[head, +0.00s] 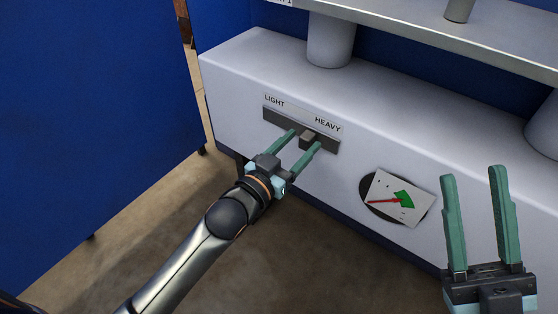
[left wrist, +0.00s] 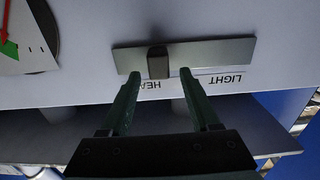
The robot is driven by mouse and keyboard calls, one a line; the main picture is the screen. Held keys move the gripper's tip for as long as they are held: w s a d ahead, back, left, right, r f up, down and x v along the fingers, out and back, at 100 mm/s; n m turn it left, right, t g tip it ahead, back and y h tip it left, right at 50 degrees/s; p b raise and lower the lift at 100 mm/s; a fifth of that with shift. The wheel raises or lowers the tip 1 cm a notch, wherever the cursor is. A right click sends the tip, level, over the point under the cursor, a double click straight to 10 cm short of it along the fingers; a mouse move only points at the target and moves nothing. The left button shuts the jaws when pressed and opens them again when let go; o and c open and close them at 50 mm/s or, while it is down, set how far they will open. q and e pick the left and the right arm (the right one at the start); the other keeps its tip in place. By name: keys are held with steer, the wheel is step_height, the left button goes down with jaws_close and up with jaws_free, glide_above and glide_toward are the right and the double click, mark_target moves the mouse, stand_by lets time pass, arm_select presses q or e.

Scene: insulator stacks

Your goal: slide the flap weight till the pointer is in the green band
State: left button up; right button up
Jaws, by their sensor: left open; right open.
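The flap weight, a dark block (head: 307,137), sits on a grey rail right of the middle, towards the HEAVY end. It also shows in the left wrist view (left wrist: 158,62). My left gripper (head: 305,140) is open, its fingertips on either side of the block; in the left wrist view, small gaps show on both sides. The dial is cut off in the left wrist view. My right gripper (head: 473,174) is open and empty at the lower right.
The rail is on the front of a pale cabinet (head: 235,85), below a LIGHT and HEAVY label (head: 300,113). A metal shelf (head: 430,28) on round posts is above. Blue panels (head: 90,100) stand left and behind. Brown floor (head: 110,235) is bare at lower left.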

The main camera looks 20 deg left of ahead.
arm_select(q)
steer(key=p+v, duration=0.2)
steer(key=v, duration=0.9)
steer(key=shift+s, duration=0.2)
arm_select(e)
step_height(320, 180, up, 2)
steer(key=shift+s+d+r, duration=0.1)
steer(key=shift+r, duration=0.05)
arm_select(q)
steer(key=shift+r, duration=0.1)
